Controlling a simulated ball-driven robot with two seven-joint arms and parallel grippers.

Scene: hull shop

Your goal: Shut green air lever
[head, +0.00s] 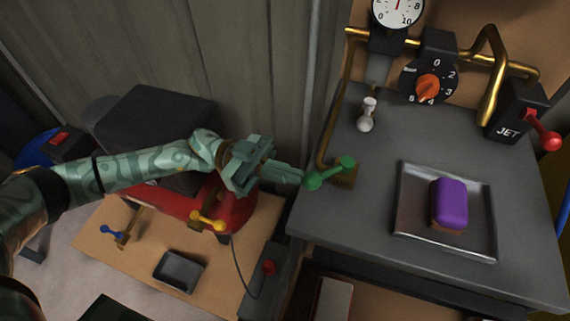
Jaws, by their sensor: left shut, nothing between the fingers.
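The green air lever (331,172) sits on a brass valve (345,179) at the left edge of the grey bench top. It lies slanted, with one round end at lower left and the other at upper right. My left gripper (302,177) comes in from the left with its fingers shut and empty. Its fingertips are at the lever's lower-left end; I cannot tell whether they touch it. My right gripper is not in view.
A metal tray (412,225) with a purple-topped block (449,203) lies on the bench (380,140). Behind are a gauge (398,10), a dial (428,82) and a red-knobbed JET lever (546,136). Below left are a yellow lever (208,221), a blue lever (112,232) and a red tank (236,212).

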